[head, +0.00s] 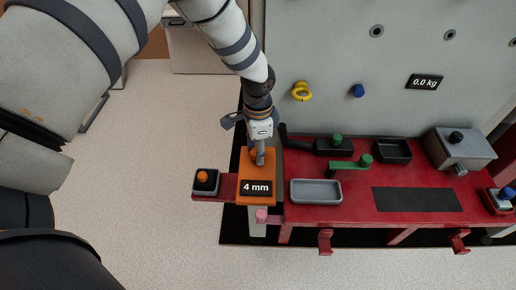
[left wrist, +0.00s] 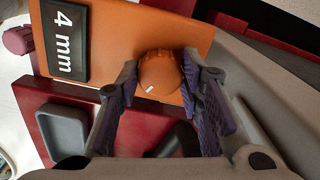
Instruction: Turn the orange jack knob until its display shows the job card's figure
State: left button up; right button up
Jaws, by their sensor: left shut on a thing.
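The orange jack (head: 244,165) sits at the left end of the red bench. Its black display (head: 256,187) reads "4 mm", and the display also shows in the left wrist view (left wrist: 66,40). The round orange knob (left wrist: 160,74) with a white mark stands on the jack's orange face. My left gripper (head: 260,160) comes down over the jack and is shut on the knob, one purple-padded finger on each side. In the head view the gripper hides most of the knob. I cannot make out a job card. My right gripper is not in view.
Left of the jack is a black box with an orange button (head: 203,176). On the red bench (head: 355,213) are a grey tray (head: 316,191), green-knobbed parts (head: 350,165) and a grey box (head: 459,147). A "0.0 kg" display (head: 424,82) is on the pale panel behind.

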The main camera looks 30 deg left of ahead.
pick_arm(q)
jog(key=shift+s, duration=0.1)
jog(key=o, duration=1.2)
jog(key=shift+c, duration=0.2)
notch_tip(320, 180, up, 12)
